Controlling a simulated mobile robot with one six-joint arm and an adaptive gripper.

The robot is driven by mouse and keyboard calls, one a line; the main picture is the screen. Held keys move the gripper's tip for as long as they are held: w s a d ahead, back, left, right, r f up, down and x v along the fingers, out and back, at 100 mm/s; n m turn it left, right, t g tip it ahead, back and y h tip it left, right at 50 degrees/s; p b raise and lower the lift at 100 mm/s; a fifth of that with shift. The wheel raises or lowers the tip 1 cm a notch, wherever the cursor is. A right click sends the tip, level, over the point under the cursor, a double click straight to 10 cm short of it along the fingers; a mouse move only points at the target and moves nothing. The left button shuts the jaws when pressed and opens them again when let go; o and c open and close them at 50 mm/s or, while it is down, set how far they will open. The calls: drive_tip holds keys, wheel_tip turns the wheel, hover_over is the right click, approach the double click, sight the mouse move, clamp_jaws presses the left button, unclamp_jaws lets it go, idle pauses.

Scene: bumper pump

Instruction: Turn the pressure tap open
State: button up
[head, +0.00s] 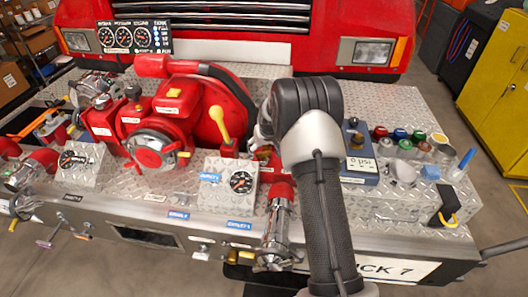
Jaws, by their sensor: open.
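The red pump (185,110) sits on the tread-plate bumper deck, left of my arm. A yellow-knobbed lever (219,122) stands upright at its right side. A pressure gauge (241,182) is on a metal box with a blue label in front of it, and a second gauge (70,158) is on a box at the left. A red and chrome outlet (278,225) hangs at the front edge, close to my arm. The labels are too small to read, so I cannot tell which fitting is the pressure tap. My arm's links fill the middle; my gripper is hidden behind them or out of view.
A gauge panel (131,37) stands at the back left. Several coloured caps (400,136) and a blue box (358,165) marked psi are right of my arm. A black clip with a yellow hook (446,208) is at the right front.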

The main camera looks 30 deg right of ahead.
drive_tip(key=v, duration=0.9)
drive_tip(key=shift+s+r, duration=0.2)
drive_tip(key=shift+r, duration=0.2)
drive_tip(key=shift+a, duration=0.1)
drive_tip(key=shift+c, duration=0.5)
